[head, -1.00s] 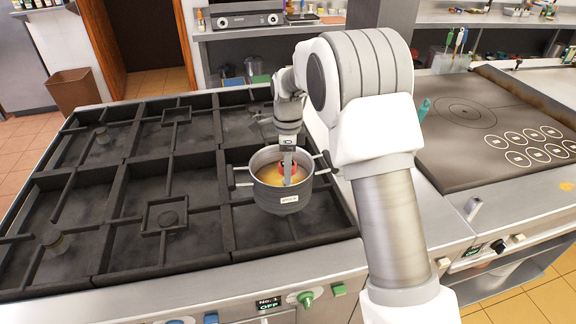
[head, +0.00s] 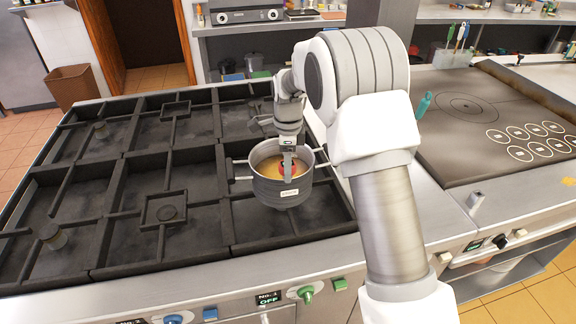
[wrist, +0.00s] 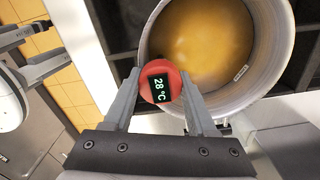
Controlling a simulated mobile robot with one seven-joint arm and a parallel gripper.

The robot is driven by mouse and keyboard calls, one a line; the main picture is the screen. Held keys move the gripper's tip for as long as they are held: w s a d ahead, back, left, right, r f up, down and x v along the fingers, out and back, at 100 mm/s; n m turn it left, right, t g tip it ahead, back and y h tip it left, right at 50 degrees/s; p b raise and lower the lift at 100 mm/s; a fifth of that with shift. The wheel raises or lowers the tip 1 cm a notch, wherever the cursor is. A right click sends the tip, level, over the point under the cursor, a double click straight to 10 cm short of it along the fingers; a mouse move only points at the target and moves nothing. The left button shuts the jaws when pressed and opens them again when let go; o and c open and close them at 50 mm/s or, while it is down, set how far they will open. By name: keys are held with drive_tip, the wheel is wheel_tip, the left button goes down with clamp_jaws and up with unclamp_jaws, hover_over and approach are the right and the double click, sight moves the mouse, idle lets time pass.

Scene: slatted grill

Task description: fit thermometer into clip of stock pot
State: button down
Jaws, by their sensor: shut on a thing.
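The stock pot (head: 283,193) is a grey metal pot with side handles and a pale label, holding a yellow-brown liquid. It stands on the right front burner of the range. The thermometer (wrist: 160,82) has a round red head with a dark display reading 28 °C. My gripper (wrist: 158,92) is shut on the thermometer's head, one finger on each side. In the head view my gripper (head: 288,172) is over the pot's opening. The wrist view shows the pot (wrist: 277,55) beyond the thermometer, whose head overlaps its rim. The probe and the clip cannot be made out.
Black cast-iron grates (head: 120,205) cover the range on the left. A flat hotplate (head: 490,120) is to the right, past a steel strip. A small grey object (head: 475,200) lies near the right front edge. Knobs (head: 305,293) line the front.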

drive_tip(key=shift+f, duration=0.15)
drive_tip(key=shift+c, duration=0.6)
unclamp_jaws()
wheel_tip(320, 180, up, 18)
drive_tip(key=shift+f, duration=0.25)
